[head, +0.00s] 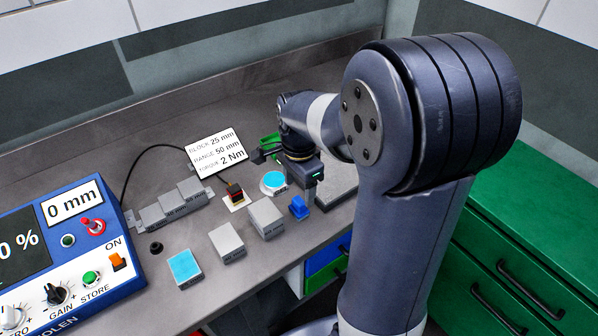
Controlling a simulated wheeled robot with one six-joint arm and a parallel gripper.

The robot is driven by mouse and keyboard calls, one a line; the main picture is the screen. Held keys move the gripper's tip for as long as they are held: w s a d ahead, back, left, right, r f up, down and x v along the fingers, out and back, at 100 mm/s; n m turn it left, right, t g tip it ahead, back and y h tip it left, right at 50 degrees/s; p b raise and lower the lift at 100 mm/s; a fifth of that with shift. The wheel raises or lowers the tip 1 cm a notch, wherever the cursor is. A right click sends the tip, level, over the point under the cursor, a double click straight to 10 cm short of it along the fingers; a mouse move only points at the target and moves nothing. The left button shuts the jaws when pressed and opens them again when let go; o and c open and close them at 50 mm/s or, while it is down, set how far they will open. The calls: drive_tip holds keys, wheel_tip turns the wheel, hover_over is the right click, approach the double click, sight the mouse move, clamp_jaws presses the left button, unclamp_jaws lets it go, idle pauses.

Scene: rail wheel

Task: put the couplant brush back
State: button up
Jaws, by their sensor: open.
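No couplant brush can be picked out with certainty. A small dark-red and tan piece (235,193) stands on a white square left of my gripper; I cannot tell whether it is the brush. A round dish with a bright cyan top (273,182) sits just left of my gripper. A small blue block-like piece (299,207) is just in front of it. My gripper (303,180) is low over the bench, pointing down, and open. Its fingertips are partly hidden by its own body, and nothing is visibly held. A green item (268,147) shows behind it, partly hidden.
Grey blocks (266,217) and a cyan square pad (184,267) stand along the bench front. A stepped grey block (174,208), a white sign (216,153) and a blue instrument (75,255) are left. A green drawer cabinet (520,240) is right. The back of the bench (200,110) is clear.

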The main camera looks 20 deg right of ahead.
sight(299, 201)
wheel_tip(299, 201, up, 5)
drive_tip(key=shift+r, duration=0.1)
